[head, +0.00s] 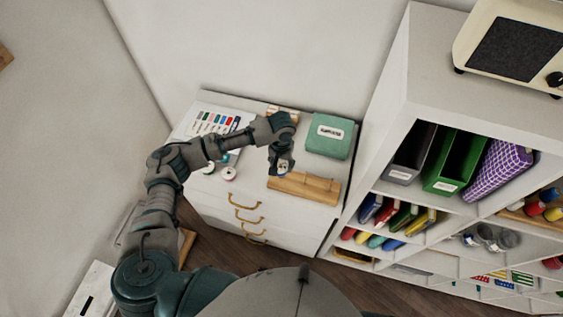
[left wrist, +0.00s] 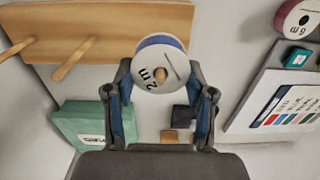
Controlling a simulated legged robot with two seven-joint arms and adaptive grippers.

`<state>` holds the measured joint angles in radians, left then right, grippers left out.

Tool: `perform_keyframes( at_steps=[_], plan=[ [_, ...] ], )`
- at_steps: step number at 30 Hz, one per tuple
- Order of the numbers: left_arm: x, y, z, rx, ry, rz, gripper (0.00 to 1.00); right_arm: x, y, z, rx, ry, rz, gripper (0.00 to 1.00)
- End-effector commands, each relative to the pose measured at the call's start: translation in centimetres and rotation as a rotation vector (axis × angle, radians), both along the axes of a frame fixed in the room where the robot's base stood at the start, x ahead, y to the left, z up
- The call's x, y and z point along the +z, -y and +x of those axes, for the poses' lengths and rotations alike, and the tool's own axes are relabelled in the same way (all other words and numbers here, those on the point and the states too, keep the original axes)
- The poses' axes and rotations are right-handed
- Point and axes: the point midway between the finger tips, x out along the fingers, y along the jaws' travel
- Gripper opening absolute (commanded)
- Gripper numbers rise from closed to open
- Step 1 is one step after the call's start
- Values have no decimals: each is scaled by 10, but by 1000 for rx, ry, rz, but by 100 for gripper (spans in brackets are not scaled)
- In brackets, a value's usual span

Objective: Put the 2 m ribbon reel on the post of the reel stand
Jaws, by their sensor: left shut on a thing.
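The 2 m ribbon reel (left wrist: 149,50) is a white disc with a blue rim, marked "2 m", held between the fingers of my left gripper (left wrist: 160,75) in the left wrist view. A tan wooden tip shows in the reel's central hole, so the reel appears to be around a post; how far down it sits cannot be told. The wooden reel stand (left wrist: 110,22) lies behind it, with two bare posts to the left. In the head view my left gripper (head: 282,168) is over the left end of the stand (head: 310,190). My right gripper is out of view.
A green labelled box (head: 328,135) stands behind the stand on the white cabinet top. A colour swatch card (head: 212,122) and other reels (head: 228,173) lie to the left. A tall white shelf unit (head: 390,190) rises at the right.

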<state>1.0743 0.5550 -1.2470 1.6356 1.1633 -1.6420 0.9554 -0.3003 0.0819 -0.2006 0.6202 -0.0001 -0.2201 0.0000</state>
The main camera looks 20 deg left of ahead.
Motion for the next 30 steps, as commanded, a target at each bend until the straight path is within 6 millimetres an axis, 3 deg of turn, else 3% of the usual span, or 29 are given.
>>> perform_keyframes(
  at_steps=[24, 25, 27, 30],
  plan=[
    [-11, 0, 0, 0, 0, 0, 28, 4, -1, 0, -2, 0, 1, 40],
    [-11, 0, 0, 0, 0, 0, 62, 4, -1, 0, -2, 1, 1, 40],
    [-11, 0, 0, 0, 0, 0, 79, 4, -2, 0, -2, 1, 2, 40],
    [-11, 0, 0, 0, 0, 0, 84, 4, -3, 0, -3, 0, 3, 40]
  ],
)
